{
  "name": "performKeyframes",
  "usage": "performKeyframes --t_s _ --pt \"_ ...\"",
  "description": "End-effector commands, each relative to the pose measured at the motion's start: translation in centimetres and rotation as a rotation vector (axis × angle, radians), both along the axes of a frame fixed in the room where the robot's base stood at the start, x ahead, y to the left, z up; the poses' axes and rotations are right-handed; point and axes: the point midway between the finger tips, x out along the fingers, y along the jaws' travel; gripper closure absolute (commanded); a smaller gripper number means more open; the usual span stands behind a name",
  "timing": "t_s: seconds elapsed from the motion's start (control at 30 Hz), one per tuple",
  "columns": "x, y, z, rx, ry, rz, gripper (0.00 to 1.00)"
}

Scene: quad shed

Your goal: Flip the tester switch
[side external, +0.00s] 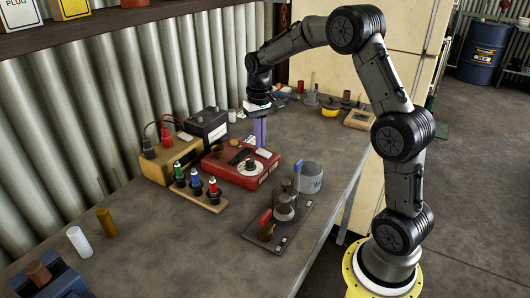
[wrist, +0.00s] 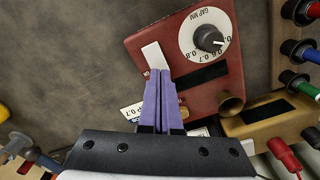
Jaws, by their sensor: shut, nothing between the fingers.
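The tester is a red box with a round white dial marked "GAP MM" and a black knob; it shows in the side view (side external: 232,170) and the wrist view (wrist: 203,103). A white paddle (wrist: 155,56), which looks like the switch, sits at the box's edge in the wrist view; it also shows in the side view (side external: 268,154). My gripper (wrist: 161,72) has purple fingers pressed together and empty. It points down over the tester in the side view (side external: 261,145), fingertips close to the white paddle. I cannot tell whether they touch it.
A wooden rack of coloured plugs (side external: 202,196) stands in front of the tester. A dark tray (side external: 255,236) with parts and a grey cup (side external: 311,178) are at right.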

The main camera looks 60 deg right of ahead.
Motion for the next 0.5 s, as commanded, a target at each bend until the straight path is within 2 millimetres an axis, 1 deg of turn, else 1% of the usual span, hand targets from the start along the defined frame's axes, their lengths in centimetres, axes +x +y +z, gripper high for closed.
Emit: performKeyframes --t_s 0.5 --pt "-0.02 0.01 -0.77 0.001 0.002 0.000 1.00"
